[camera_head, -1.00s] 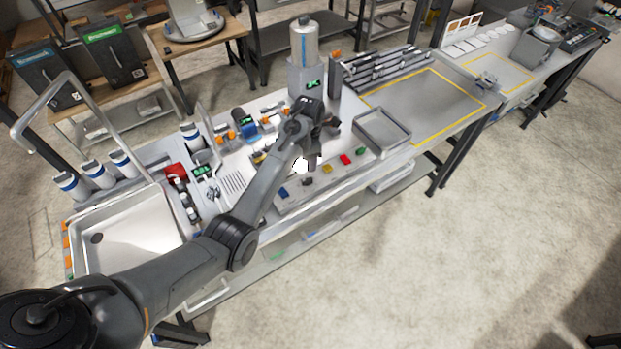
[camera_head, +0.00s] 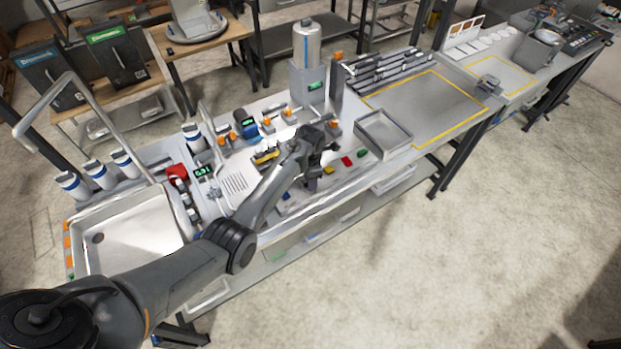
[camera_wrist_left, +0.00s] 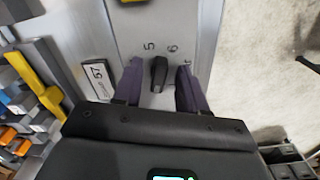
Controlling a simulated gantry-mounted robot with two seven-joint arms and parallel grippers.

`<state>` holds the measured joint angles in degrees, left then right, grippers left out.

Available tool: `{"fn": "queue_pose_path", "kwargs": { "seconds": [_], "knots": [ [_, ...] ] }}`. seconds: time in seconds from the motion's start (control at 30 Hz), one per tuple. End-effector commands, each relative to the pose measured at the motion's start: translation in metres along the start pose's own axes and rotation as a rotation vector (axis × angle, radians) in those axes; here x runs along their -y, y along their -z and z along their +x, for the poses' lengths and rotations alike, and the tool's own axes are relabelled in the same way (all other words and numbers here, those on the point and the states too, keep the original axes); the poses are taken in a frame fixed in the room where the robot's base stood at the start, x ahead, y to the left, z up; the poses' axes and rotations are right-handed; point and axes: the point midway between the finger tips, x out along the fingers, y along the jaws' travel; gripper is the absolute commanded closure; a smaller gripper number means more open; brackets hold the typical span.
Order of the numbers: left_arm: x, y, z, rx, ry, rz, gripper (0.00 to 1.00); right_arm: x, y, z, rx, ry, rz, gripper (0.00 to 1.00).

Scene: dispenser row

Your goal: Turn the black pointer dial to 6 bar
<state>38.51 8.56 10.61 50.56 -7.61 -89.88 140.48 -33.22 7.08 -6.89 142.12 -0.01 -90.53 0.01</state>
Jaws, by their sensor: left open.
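The black pointer dial (camera_wrist_left: 158,74) sits on a light grey panel (camera_wrist_left: 205,20) in the left wrist view. Printed figures 5 and 6 show beyond it, with another mark to the right partly hidden by a finger. Which figure the dial points at is not clear. My left gripper (camera_wrist_left: 159,70) is open, with one dark finger on each side of the dial and a visible gap on both sides. In the head view my left gripper (camera_head: 313,180) is low over the bench's front strip and hides the dial. My right gripper is not in view.
On the front strip, a yellow part (camera_head: 328,170), a red part (camera_head: 347,161) and a green part (camera_head: 363,154) lie right of the gripper. A grey tray (camera_head: 383,135) stands beyond them. A tall silver cylinder (camera_head: 307,45) stands behind. The sink (camera_head: 130,240) is at left.

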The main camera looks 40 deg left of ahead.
Motion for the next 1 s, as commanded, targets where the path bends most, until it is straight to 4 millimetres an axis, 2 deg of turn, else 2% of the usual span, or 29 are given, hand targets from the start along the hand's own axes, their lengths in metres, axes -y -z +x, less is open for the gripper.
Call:
{"fn": "queue_pose_path", "kwargs": {
  "seconds": [0.07, 0.3, 0.33, 0.67, 1.0],
  "knots": [
    [0.000, 0.000, 0.000, 0.000, 0.000, 0.000, 0.62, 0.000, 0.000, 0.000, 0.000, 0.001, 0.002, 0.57],
    [0.000, 0.000, 0.000, 0.000, 0.000, 0.000, 0.98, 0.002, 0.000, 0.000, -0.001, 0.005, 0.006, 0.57],
    [0.000, 0.000, 0.000, 0.000, 0.000, 0.000, 1.00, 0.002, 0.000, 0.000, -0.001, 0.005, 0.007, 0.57],
    [0.000, 0.000, -0.002, 0.000, 0.000, 0.022, 1.00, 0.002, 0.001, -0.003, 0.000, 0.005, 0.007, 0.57],
    [0.002, 0.000, -0.004, -0.003, 0.000, 0.205, 1.00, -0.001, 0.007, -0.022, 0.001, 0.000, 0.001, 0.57]
  ]
}}
